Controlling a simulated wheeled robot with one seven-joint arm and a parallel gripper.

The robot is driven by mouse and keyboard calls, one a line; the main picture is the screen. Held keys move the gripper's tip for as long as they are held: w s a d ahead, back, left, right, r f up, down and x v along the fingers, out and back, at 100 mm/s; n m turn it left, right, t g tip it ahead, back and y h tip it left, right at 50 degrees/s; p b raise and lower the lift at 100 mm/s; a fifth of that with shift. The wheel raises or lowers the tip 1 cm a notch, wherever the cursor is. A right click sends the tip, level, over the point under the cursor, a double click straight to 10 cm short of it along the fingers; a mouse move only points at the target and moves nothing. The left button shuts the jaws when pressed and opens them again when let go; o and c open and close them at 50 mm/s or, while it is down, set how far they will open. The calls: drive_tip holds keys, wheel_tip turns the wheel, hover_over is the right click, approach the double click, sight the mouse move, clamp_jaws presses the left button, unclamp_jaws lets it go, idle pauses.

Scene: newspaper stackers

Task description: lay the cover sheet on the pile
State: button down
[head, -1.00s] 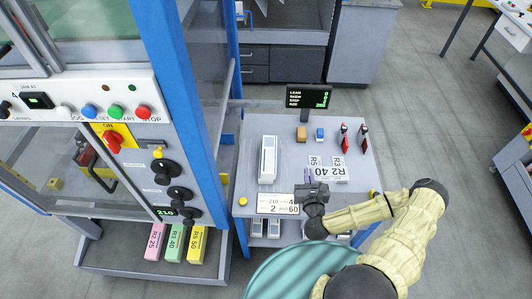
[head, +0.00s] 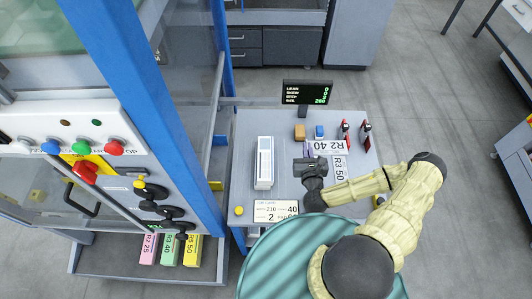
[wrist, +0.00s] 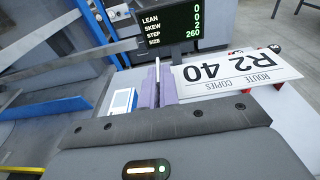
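My gripper (head: 309,151) is over the grey table, pointing toward its back. In the wrist view its two purple fingers (wrist: 157,85) stand close together, with a narrow pale strip between them; I cannot tell whether they grip it. A white card marked R2 40 (head: 328,147) is right beside the fingertips; it also shows in the wrist view (wrist: 238,68), close to the right finger. I cannot tell whether this card is the cover sheet.
A blue post (head: 185,120) bounds the left.

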drive_tip(key=w+a+r+n+g+y+b, duration=0.1)
drive_tip(key=w+a+n+g+y+b, duration=0.25)
drive_tip(key=a+n+y+b, duration=0.6)
drive_tip(key=s+a+f+n+g+y+b, duration=0.3)
drive_tip(key=s+n+g+y+b, duration=0.2)
drive_tip(key=n+g+b, duration=0.3)
drive_tip(key=g+y+b, duration=0.1)
drive_tip(key=g+b, duration=0.2)
drive_tip(key=g, duration=0.1)
drive_tip(key=shift+a+f+y+b, duration=0.2)
drive_tip(key=shift+f+y+b, duration=0.1)
drive_tip(key=shift+y, duration=0.05)
drive_tip(key=shift+g, duration=0.25)
hover_over(269, 174)
drive_tip(key=shift+d+f, duration=0.1)
drive_tip(key=shift+f, duration=2.8)
